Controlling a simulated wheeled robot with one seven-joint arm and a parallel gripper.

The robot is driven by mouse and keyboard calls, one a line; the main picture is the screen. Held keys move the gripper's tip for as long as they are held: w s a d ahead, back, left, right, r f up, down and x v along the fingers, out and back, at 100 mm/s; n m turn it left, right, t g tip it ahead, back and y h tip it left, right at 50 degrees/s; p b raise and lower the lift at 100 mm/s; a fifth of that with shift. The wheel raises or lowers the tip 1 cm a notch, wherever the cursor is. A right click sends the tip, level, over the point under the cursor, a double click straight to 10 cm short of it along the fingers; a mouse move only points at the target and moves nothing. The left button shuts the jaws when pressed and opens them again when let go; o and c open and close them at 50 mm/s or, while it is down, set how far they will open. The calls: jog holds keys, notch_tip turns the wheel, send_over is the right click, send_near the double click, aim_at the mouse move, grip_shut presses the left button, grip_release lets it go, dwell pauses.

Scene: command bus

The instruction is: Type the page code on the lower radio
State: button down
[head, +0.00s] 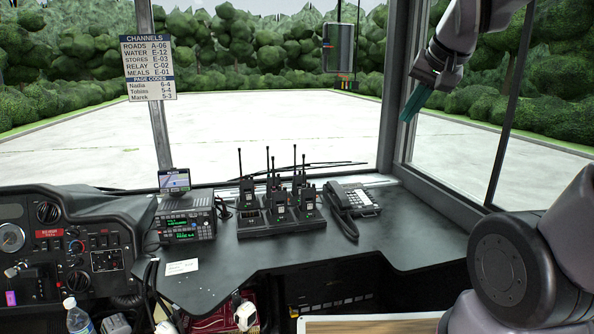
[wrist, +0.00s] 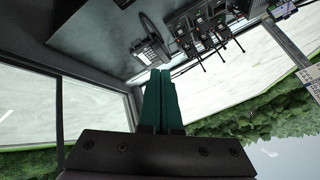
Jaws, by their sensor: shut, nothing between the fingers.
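The lower radio (head: 187,235) is a dark box with a green lit display and small buttons, on the dashboard left of centre. The upper radio (head: 187,202) sits right on top of it. A channel and page code sign (head: 148,68) hangs on the window post, listing Nadia 6-4, Tobias 5-4 and Marek 5-3. A white note card (head: 182,267) lies in front of the radios, its writing too small to read. My gripper (head: 412,106) has teal fingers, shut and empty, high at the right, far from the radios. In the wrist view its fingers (wrist: 160,74) lie together.
A charger rack (head: 282,225) with several antennaed handsets stands right of the radios, then a desk phone (head: 356,202). A small screen (head: 174,180) stands above the radios. A bottle (head: 77,316) is at the lower left. The dashboard front is mostly clear.

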jog(key=s+d+r, duration=0.1)
jog(key=s, duration=0.6)
jog(key=shift+s+d+n, duration=0.2)
jog(key=shift+d+n, duration=0.1)
jog(key=shift+d, duration=0.05)
jog(key=shift+r, duration=0.1)
